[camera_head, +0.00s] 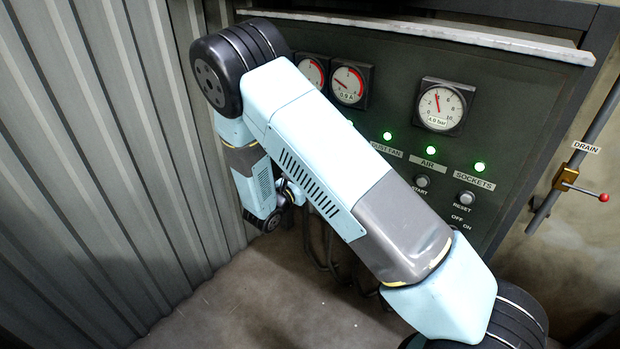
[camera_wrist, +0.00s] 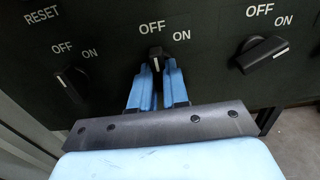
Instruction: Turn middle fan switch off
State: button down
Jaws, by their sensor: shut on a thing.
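In the wrist view, a dark rotary switch (camera_wrist: 155,55) with OFF and ON labels sits in the middle of three on the dark panel. My gripper (camera_wrist: 157,70) has its blue fingers on either side of this knob and is shut on it. The knob's white mark shows near the fingertips, but the fingers hide much of the knob, so its exact setting is hard to tell. In the head view my own arm covers the switch and the gripper.
A left switch (camera_wrist: 70,86) has its white mark toward OFF. A right switch (camera_wrist: 265,62) has its mark toward ON. The panel (camera_head: 400,70) carries gauges and lit green lamps. A corrugated wall (camera_head: 90,150) stands at left, and a drain valve (camera_head: 565,178) at right.

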jog(key=shift+d, duration=0.2)
jog(key=c, duration=1.3)
grip_release()
jog(key=shift+r, duration=0.1)
jog(key=shift+o, duration=0.9)
jog(key=shift+w, duration=0.1)
jog(key=shift+a, duration=0.1)
jog(key=shift+a, duration=0.1)
jog(key=v, duration=1.3)
jog(key=shift+s+a, duration=0.2)
jog(key=shift+s, duration=0.05)
jog(key=shift+d, duration=0.1)
